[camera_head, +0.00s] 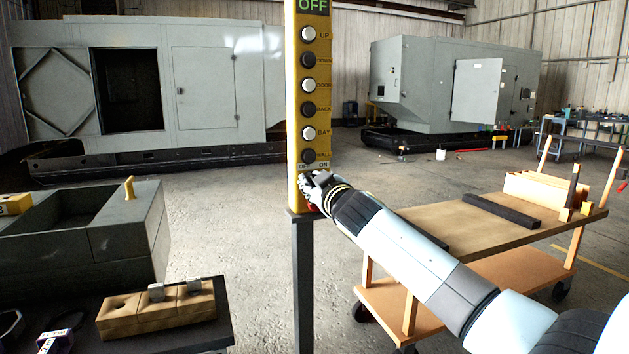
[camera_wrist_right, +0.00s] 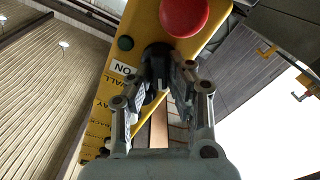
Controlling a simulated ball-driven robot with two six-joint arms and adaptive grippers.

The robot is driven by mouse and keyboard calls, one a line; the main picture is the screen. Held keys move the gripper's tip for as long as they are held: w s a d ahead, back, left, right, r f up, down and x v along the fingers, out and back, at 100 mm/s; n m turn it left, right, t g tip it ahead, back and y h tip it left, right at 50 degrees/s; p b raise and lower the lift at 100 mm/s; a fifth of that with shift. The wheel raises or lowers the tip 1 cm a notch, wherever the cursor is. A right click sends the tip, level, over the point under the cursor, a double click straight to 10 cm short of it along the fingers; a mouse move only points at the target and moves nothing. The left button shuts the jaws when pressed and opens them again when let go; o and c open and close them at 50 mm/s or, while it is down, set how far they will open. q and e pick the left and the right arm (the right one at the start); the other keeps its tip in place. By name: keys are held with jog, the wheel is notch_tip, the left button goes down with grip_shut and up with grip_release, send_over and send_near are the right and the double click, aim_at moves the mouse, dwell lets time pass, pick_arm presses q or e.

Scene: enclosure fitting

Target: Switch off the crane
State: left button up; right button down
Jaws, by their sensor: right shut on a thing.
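The crane control is a yellow pendant box (camera_head: 309,120) on a dark post, with a green OFF display (camera_head: 313,6) at its top and a column of white and black buttons. OFF and ON labels sit near its lower end. My right gripper (camera_head: 316,186) is at this lower end and hides part of it. In the right wrist view, my right gripper (camera_wrist_right: 165,72) is shut on a black rotary knob (camera_wrist_right: 156,58) beside the ON label (camera_wrist_right: 123,68). A red button (camera_wrist_right: 184,14) and a small dark green button (camera_wrist_right: 125,43) are close by. My left gripper is out of view.
A wooden cart (camera_head: 470,228) with a black bar (camera_head: 500,212) stands right of the post, under my right arm. Large grey enclosures stand behind.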

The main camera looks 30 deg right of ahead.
jog(key=c, duration=1.3)
grip_release()
jog(key=v, duration=1.2)
